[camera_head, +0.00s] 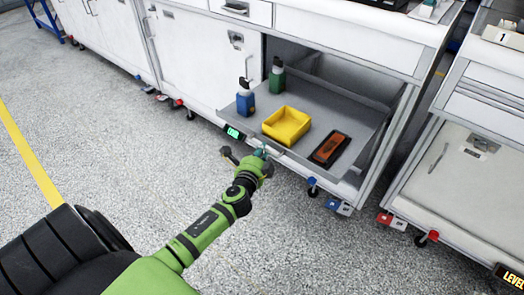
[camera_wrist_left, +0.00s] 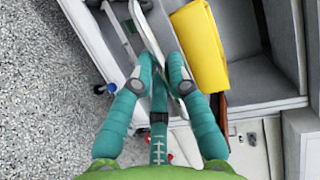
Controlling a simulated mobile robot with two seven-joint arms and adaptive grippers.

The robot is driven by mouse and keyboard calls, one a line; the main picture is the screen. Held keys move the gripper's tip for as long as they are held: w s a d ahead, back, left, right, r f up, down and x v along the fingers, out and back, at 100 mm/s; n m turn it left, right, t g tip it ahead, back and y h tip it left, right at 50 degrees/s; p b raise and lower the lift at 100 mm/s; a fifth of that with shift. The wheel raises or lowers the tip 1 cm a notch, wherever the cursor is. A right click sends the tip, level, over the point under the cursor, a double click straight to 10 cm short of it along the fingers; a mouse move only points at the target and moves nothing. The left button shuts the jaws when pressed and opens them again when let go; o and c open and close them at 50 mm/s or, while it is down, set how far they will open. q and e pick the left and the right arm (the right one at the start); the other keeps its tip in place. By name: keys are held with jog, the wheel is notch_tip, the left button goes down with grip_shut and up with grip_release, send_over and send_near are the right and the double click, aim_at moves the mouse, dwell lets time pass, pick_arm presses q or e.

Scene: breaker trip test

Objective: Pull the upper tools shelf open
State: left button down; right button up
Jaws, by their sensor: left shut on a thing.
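The grey tools shelf (camera_head: 318,99) is in the open bay of the white cabinet. It holds a yellow bin (camera_head: 286,125), a blue bottle (camera_head: 245,102), a green bottle (camera_head: 277,79) and an orange-and-black tool (camera_head: 330,148). My left gripper (camera_head: 264,153) is at the middle of the shelf's front edge. In the left wrist view its teal fingers (camera_wrist_left: 163,70) are shut on the thin front handle part, beside the yellow bin (camera_wrist_left: 199,45). The contact is partly hidden by the fingers. My right gripper is out of view.
A small green-lit display (camera_head: 234,133) sits at the shelf's front left. A closed door (camera_head: 190,55) stands left of the bay, and another white cabinet (camera_head: 465,170) stands at the right. The speckled floor in front is clear.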

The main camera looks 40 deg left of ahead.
pick_arm(q)
jog(key=c, duration=1.2)
grip_release()
jog(key=v, duration=1.2)
